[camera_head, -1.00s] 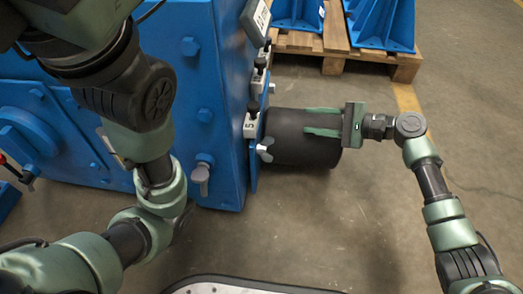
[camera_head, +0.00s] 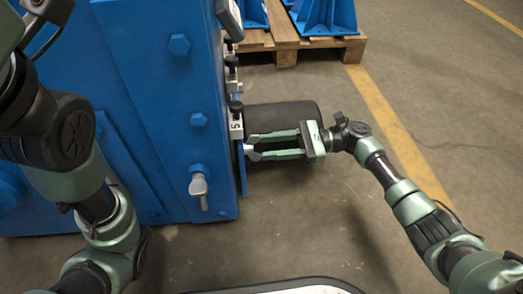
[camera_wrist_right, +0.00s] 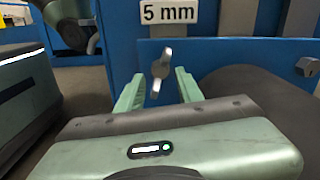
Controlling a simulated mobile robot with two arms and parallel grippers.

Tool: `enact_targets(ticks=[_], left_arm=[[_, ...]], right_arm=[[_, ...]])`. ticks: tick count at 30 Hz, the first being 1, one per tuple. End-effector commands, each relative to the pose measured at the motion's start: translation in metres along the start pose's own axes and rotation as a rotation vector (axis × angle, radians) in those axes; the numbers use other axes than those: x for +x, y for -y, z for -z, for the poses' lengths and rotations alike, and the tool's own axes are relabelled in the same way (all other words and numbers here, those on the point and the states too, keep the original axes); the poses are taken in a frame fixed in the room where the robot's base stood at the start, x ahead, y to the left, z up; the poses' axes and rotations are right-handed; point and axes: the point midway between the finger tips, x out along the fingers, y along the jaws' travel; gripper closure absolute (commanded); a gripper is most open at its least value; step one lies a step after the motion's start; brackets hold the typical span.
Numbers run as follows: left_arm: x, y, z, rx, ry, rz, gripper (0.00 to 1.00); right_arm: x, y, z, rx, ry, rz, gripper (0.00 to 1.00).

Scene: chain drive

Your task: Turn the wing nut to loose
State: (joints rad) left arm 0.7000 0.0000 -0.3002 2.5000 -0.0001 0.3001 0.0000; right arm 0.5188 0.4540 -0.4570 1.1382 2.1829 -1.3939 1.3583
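The silver wing nut (camera_wrist_right: 161,73) sits on the blue machine's side below a "5 mm" label in the right wrist view. Its wings stand near upright, slightly tilted. In the head view only a small bit of the wing nut (camera_head: 248,149) shows, at the fingertips. My right gripper (camera_head: 251,147) is open and reaches left toward the machine. In the right wrist view its two green fingers (camera_wrist_right: 158,84) stand on either side of the wing nut, with visible gaps. My left arm comes in from the left; its gripper is not in view.
The blue machine (camera_head: 150,90) fills the left. A black cylinder (camera_head: 285,115) stands out from its side behind my right gripper. A silver valve handle (camera_head: 199,187) hangs on its front. A pallet (camera_head: 287,45) with blue brackets stands behind. The floor at right is clear.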

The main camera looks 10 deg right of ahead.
Motion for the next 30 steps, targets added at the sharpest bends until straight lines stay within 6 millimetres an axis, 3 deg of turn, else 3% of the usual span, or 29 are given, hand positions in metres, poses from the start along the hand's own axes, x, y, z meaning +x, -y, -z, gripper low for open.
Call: enact_targets(ticks=[6,14,15,19,30], left_arm=[[-0.012,-0.003,0.004,0.0,0.0,0.0,0.64],[-0.011,-0.003,0.004,0.0,-0.001,-0.001,0.64],[-0.011,-0.003,0.004,0.0,-0.001,-0.001,0.64],[-0.011,-0.003,0.004,0.0,-0.001,-0.001,0.64],[-0.009,-0.002,0.004,0.0,-0.001,-0.001,0.64]], right_arm=[[0.02,0.0,0.002,-0.002,-0.002,0.0,0.64],[0.022,0.001,0.0,-0.002,-0.002,0.001,0.64],[0.022,0.001,0.0,-0.002,-0.002,0.001,0.67],[0.022,0.001,0.0,-0.002,-0.002,0.001,1.0],[0.022,0.001,-0.001,-0.041,-0.001,0.002,1.0]])
